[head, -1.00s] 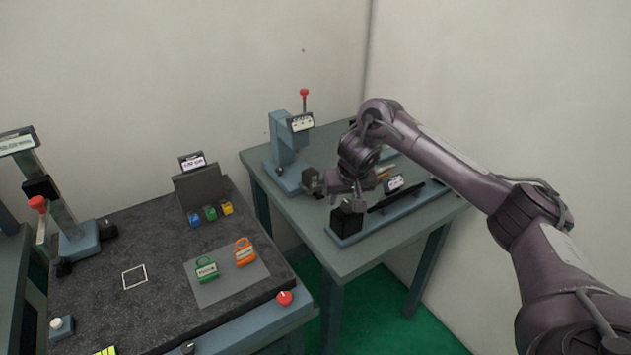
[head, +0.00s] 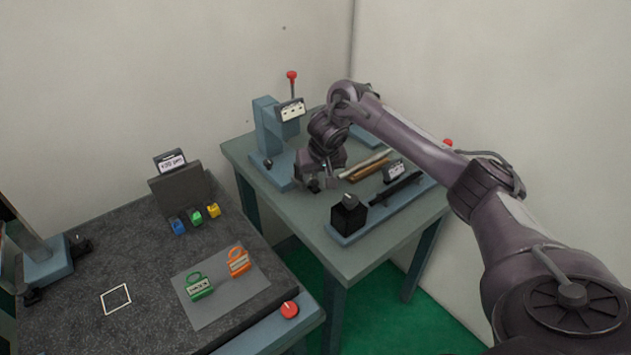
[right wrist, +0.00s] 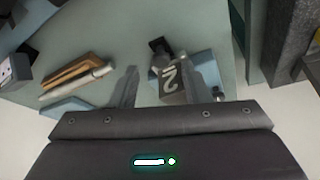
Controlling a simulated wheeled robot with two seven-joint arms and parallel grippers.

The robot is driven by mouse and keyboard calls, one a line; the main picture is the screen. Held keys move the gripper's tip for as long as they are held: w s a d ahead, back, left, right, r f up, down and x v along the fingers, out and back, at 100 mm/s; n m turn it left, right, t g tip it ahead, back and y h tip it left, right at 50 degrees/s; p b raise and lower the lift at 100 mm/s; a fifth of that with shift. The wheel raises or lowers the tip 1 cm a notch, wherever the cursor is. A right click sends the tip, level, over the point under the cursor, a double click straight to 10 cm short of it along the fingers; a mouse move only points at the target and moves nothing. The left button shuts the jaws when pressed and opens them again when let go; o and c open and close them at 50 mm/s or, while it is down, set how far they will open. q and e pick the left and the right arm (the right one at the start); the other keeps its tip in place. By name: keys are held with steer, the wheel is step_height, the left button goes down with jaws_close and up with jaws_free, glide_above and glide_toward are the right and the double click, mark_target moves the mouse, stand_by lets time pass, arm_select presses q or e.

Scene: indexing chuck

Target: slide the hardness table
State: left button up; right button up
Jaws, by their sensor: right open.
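The blue-grey hardness tester (head: 265,130) stands at the back left of the far table, with a red-knobbed lever, a small display and a flat base (head: 283,172). My right gripper (head: 316,184) is open beside the front right of that base, pointing down. In the right wrist view a dark grey block marked "2" (right wrist: 172,84) shows between the two spread fingers, over a blue base (right wrist: 205,66). I cannot tell whether a finger touches it. In the head view my gripper hides the block. My left gripper is not in view.
A dark granite bench (head: 90,250) at left carries green and orange tags.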

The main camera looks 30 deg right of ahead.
mark_target(315, 181)
steer(key=shift+x, duration=1.25)
steer(key=shift+w+f, duration=0.15)
steer(key=shift+w, duration=0.15)
steer(key=shift+s, duration=0.1)
steer(key=c, duration=0.9)
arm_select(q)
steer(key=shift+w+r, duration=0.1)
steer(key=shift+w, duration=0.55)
arm_select(e)
jaws_close()
